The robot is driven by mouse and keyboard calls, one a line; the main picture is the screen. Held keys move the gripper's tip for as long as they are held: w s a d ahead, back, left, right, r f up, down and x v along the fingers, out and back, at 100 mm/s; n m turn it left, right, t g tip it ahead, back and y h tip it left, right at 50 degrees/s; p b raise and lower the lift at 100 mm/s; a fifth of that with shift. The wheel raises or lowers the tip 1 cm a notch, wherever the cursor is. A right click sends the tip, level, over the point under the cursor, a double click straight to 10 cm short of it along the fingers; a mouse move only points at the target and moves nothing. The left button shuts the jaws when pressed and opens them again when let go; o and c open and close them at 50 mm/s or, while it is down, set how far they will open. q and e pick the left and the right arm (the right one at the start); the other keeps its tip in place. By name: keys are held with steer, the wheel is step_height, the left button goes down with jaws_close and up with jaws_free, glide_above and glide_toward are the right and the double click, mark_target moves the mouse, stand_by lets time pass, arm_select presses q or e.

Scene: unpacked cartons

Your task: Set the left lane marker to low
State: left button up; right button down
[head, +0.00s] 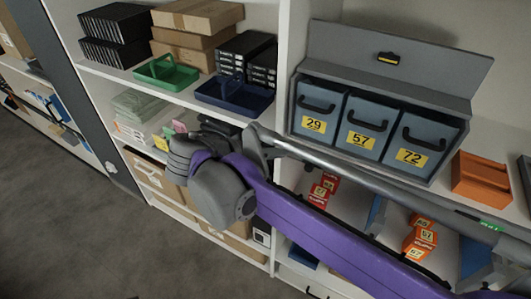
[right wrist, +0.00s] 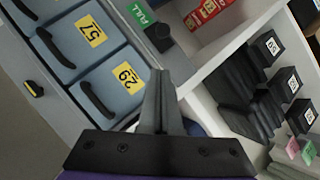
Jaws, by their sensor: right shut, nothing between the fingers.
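In the head view the right gripper (head: 255,143) sits near that divider, left of the bin marked 29. A black knob (right wrist: 160,38) shows just beyond the fingertips, beside a green PULL label (right wrist: 141,12); I see a gap to it but cannot judge depth. Whether this knob is the left lane marker I cannot tell. My left gripper is not in view.
Blue-grey bins, 29 (head: 316,110), 57 (head: 357,125) and 72 (head: 411,140), stand under a raised lid (head: 430,70). Red boxes (head: 324,187) and orange boxes (head: 421,240) lie below. Numbered black boxes (right wrist: 268,45) are right of the divider in the wrist view.

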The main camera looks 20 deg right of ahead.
mark_target(310, 161)
steer(key=shift+s+d+f, duration=0.25)
steer(key=shift+d+f, duration=0.8)
steer(key=shift+d, duration=0.15)
steer(key=shift+s+d+f, duration=0.2)
steer(key=shift+d+f, duration=0.85)
steer(key=shift+d, duration=0.1)
steer(key=s+d+p, duration=0.1)
steer(key=s+d, duration=0.3)
steer(key=shift+s+p, duration=0.3)
steer(key=shift+s, duration=0.05)
steer(key=shift+r, duration=0.1)
